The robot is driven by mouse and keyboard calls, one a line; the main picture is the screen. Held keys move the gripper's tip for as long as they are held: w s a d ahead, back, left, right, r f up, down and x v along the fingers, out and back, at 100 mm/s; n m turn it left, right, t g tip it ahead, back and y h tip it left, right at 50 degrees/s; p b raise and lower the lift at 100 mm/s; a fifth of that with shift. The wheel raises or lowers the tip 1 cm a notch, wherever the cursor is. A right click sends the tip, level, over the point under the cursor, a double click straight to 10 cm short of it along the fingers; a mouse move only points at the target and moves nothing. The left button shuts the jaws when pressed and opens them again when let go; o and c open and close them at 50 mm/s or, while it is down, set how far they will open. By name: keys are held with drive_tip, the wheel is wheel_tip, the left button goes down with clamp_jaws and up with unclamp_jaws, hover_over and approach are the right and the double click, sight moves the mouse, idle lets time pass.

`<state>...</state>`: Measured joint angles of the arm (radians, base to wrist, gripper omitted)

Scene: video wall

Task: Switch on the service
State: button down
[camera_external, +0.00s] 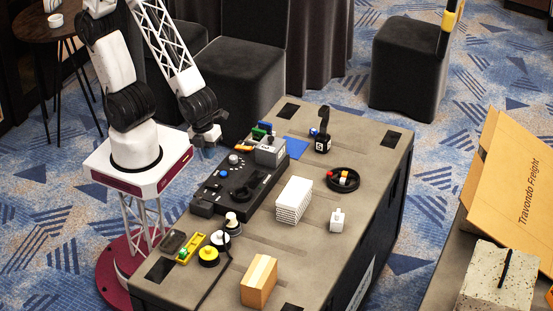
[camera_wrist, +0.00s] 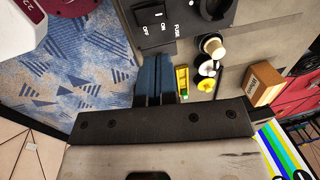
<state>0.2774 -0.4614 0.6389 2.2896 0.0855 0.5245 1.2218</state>
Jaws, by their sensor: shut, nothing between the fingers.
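A black control panel (camera_external: 225,188) lies along the left side of the table, with knobs and a grey box (camera_external: 270,152) at its far end. In the wrist view, a black rocker switch (camera_wrist: 150,14) shows at the top, on a panel corner marked OFF, ON and FUSE. Which side of the rocker is pressed I cannot tell. My gripper (camera_external: 207,152) hangs above and left of the panel, apart from it. Its blue fingers (camera_wrist: 155,80) are together and empty, with the switch beyond their tips in the wrist view.
Near the panel's front end are a white-topped knob (camera_external: 231,219), a yellow round piece (camera_external: 208,256) and a yellow tray (camera_external: 190,248). A white ribbed block (camera_external: 294,200), a wooden block (camera_external: 259,282) and a black dish (camera_external: 343,180) stand right of it.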

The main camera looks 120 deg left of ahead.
sight(213, 185)
drive_tip(key=f, duration=0.3)
drive_tip(key=w+f, duration=0.1)
drive_tip(key=f, duration=0.7)
drive_tip(key=shift+w, duration=0.4)
drive_tip(key=shift+f+g, duration=0.2)
drive_tip(key=shift+g, duration=0.1)
drive_tip(key=shift+s, duration=0.15)
drive_tip(key=shift+s+r, duration=0.25)
drive_tip(key=shift+s, duration=0.25)
drive_tip(key=shift+r, duration=0.15)
idle(0.4)
wheel_tip(213, 185, up, 14)
drive_tip(key=s, duration=0.2)
drive_tip(key=shift+s+f, duration=0.15)
drive_tip(key=shift+f, duration=0.05)
idle(0.3)
